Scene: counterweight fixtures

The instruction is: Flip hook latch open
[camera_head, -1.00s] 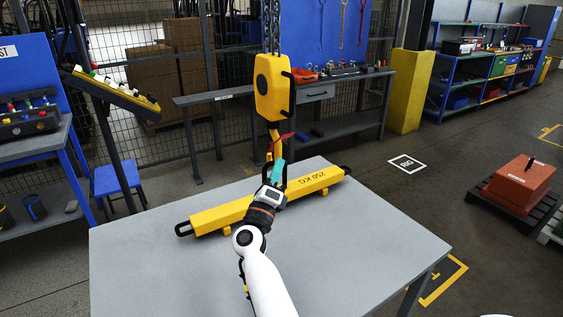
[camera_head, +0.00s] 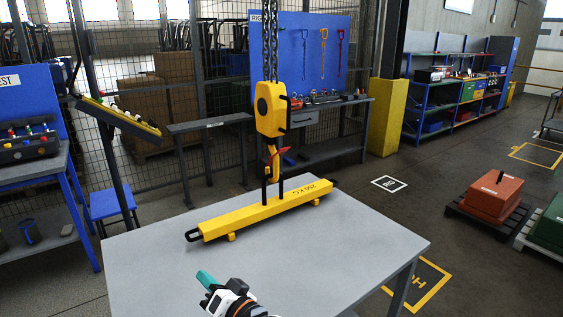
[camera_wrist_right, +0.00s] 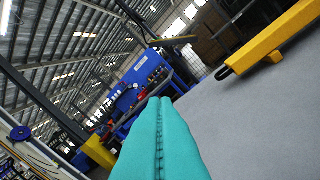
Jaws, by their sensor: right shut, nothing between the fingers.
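A yellow hook block (camera_head: 270,108) hangs on a chain above the table. Its yellow hook (camera_head: 273,160) hangs below it, with a red latch (camera_head: 277,153) across the hook's opening; the latch's exact position is too small to tell. The hook is at the dark upright loop of a yellow lifting beam (camera_head: 262,211) marked 250 KG. My right gripper (camera_head: 205,279), with teal fingers, is at the table's front, well below and left of the hook, shut and empty. Its closed fingers fill the middle of the right wrist view (camera_wrist_right: 160,140). My left gripper is not in view.
The grey table (camera_head: 330,240) is otherwise clear around the beam. A blue stool (camera_head: 112,203) and a sloped yellow control panel (camera_head: 120,115) stand at left. Red weights (camera_head: 494,194) sit on a pallet at right.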

